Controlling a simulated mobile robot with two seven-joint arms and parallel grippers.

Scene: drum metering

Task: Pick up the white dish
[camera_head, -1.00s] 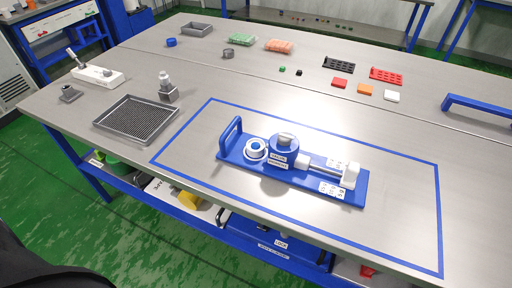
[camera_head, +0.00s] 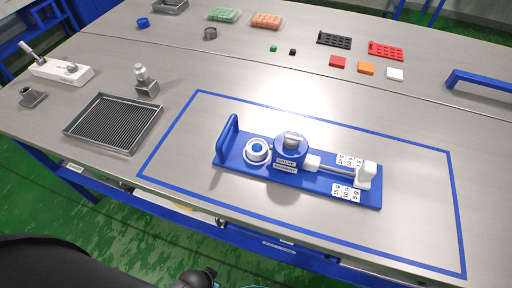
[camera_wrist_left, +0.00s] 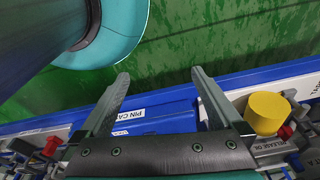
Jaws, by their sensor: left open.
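A round white piece with a blue centre (camera_head: 257,150), the only dish-like white thing I see, sits on the blue base plate (camera_head: 222,172) of a device in the head view. It lies between the blue handle and the blue drum (camera_head: 290,150). I cannot tell if the white piece is a separate dish around the blue part. My left gripper (camera_wrist_left: 160,82) is open and empty in the left wrist view. It is over the floor and the table's lower blue structure, away from the white piece. My right gripper is not in view.
A blue-taped rectangle surrounds the device. A mesh tray (camera_head: 114,122), a white block with a lever (camera_head: 62,71) and a metal fitting (camera_head: 147,86) stand left. Coloured squares and a blue handle (camera_head: 483,80) are farther back.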

